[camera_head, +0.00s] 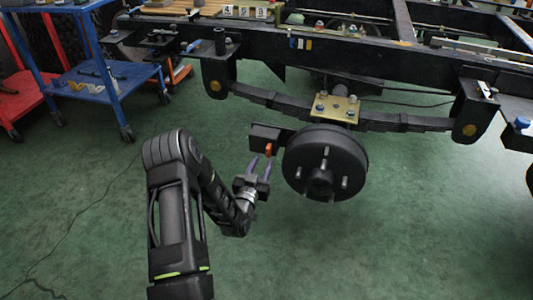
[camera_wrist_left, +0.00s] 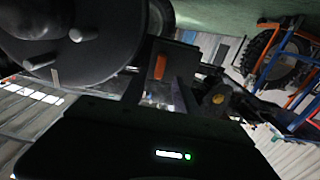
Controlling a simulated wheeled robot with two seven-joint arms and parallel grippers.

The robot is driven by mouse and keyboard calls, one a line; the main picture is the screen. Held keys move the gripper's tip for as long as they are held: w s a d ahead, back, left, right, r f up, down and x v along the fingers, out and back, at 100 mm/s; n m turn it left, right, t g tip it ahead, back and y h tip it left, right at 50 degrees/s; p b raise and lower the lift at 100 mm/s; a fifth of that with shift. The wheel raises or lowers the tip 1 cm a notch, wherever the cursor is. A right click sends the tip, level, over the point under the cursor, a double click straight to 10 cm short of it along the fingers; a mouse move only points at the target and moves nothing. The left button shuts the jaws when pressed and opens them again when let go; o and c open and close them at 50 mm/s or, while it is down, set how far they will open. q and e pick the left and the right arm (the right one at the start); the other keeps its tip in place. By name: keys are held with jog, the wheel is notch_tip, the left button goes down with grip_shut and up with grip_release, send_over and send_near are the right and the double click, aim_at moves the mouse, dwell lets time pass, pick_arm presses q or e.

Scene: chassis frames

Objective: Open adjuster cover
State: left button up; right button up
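A black box (camera_head: 268,135) sits just left of the round black brake drum (camera_head: 325,162) in the head view. A small orange tab (camera_head: 268,149) is on the box; I cannot tell whether it is the adjuster cover. The orange tab also shows in the left wrist view (camera_wrist_left: 160,66), on a dark box face beside the drum (camera_wrist_left: 75,38). My left gripper (camera_head: 261,164) is just below and in front of the tab. Its two fingers are apart, with nothing seen between them. I cannot tell whether a finger touches the tab. My right gripper is not in view.
A leaf spring (camera_head: 400,122) and the black chassis frame (camera_head: 350,58) run above the drum. Bolts stick out of the drum's face. A blue cart (camera_head: 105,85) stands at the back left. The green floor (camera_head: 330,250) in front is clear.

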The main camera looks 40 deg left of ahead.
aim_at(267, 153)
pick_arm(q)
jog(key=b+x, duration=0.1)
jog(key=x, duration=0.3)
jog(key=shift+w+f+b, duration=0.1)
jog(key=shift+b, duration=0.3)
jog(key=shift+w+a, duration=0.2)
jog(key=shift+w, duration=0.3)
grip_shut()
dwell(0.6)
